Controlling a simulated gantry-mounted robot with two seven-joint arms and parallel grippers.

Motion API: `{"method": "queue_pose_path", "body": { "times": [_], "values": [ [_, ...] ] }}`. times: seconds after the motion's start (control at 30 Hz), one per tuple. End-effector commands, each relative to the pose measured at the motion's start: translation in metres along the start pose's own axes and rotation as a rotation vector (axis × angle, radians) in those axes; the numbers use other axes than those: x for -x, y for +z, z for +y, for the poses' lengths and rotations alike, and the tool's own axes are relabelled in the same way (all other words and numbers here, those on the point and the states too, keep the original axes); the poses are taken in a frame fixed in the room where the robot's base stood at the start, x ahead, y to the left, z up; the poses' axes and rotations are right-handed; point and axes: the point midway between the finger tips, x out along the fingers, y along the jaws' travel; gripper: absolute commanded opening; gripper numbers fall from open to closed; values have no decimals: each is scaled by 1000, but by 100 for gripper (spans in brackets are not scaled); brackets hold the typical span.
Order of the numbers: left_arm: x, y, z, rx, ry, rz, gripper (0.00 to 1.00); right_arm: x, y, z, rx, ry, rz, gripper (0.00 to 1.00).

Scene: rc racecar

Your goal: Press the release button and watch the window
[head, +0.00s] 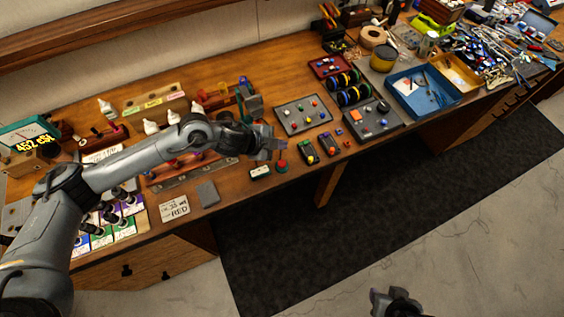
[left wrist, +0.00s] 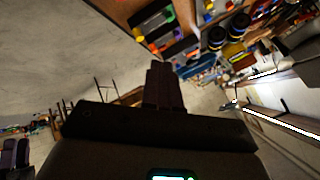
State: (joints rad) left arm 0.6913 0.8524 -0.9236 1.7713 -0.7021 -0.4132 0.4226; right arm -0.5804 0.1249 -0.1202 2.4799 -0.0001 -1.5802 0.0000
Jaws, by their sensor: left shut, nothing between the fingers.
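My left gripper (head: 275,146) hangs over the front edge area of the bench, its fingers shut and empty. In the left wrist view its closed fingers (left wrist: 163,85) point up the picture. Just below the fingertips in the head view is a small round red knob-like thing (head: 282,165), probably the button; I cannot tell whether the fingers touch it. Left of it lies a small dark box with a pale face (head: 260,172), possibly the window; its reading is too small to make out. My right gripper (head: 395,301) is at the bottom edge, away from the bench; its fingers are unclear.
Two small toy cars (head: 309,151) stand right of the red knob. A grey tray of coloured parts (head: 287,112) lies behind. A handwritten card (head: 174,209) and a grey block (head: 208,194) lie near the front edge.

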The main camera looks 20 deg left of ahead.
Motion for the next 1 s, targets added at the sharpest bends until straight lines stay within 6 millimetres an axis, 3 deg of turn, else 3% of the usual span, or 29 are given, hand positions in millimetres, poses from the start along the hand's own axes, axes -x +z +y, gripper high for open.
{"method": "queue_pose_path", "body": {
  "times": [0.27,0.73,1.0],
  "values": [
    [-9,7,7,0,1,0,0,-12,3,-2,-6,-5,2,43],
    [-47,34,34,0,1,0,0,-61,18,-4,-8,-6,2,43],
    [-60,43,44,0,1,1,0,-71,22,-3,-3,-2,0,43]
  ]
}}
